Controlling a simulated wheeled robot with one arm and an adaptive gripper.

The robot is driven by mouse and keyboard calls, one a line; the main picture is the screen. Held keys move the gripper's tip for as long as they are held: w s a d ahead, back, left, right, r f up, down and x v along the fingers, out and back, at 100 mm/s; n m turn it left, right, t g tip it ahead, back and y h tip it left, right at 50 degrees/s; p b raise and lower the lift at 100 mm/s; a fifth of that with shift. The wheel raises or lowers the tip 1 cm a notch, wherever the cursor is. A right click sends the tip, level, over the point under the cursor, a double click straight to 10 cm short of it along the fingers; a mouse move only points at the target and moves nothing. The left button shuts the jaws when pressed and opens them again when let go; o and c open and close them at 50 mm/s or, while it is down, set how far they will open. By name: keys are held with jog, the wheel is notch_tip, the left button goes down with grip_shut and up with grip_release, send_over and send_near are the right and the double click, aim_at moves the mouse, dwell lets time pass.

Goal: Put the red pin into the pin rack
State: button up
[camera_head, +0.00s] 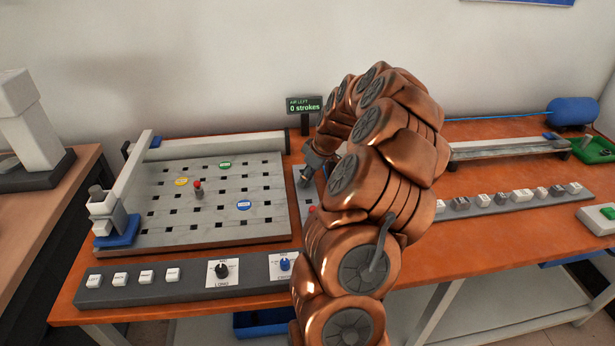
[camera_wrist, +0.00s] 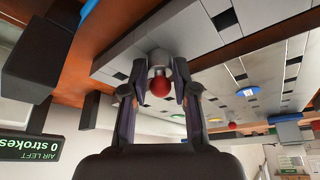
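A pin with a round red head (camera_wrist: 160,86) and a grey body is between the fingers of my gripper (camera_wrist: 160,78) in the wrist view. The fingers stand close on both sides of it; I cannot tell whether they touch it. In the head view my gripper (camera_head: 305,176) is low over a narrow grey strip (camera_head: 309,203) right of the perforated board, perhaps the pin rack. My arm hides much of that strip. Another red-headed pin (camera_head: 198,188) stands on the board; its head also shows in the wrist view (camera_wrist: 232,126).
The perforated board (camera_head: 160,228) bears yellow (camera_head: 181,181), green (camera_head: 225,164) and blue (camera_head: 244,205) discs. A control panel (camera_head: 190,288) with knobs lies in front. A small display (camera_head: 304,105) reading "0 strokes" stands behind. A rail with several blocks (camera_head: 490,199) is at right.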

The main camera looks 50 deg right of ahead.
jog(key=o, duration=0.4)
jog(key=shift+o, duration=0.2)
jog(key=shift+r, duration=0.15)
jog(key=v, duration=1.2)
jog(key=s+a+r+n+g+y+p, duration=0.1)
jog(key=a+r, duration=0.1)
jog(key=a, duration=1.2)
jog(key=a+r+g, duration=0.2)
jog(key=a, duration=1.3)
jog(key=s+a+f+m+g, duration=0.1)
jog(key=s+a, duration=0.2)
jog(key=s, duration=0.4)
jog(key=s+a+f+m+g+h, duration=0.1)
jog(key=s+a+f, duration=0.1)
jog(key=s+a, duration=0.2)
jog(key=s+a+f+m+g+h+p, duration=0.1)
jog(key=s+a, duration=0.3)
jog(key=s, duration=0.6)
jog(key=shift+s+f, duration=0.35)
jog(key=shift+f, duration=0.05)
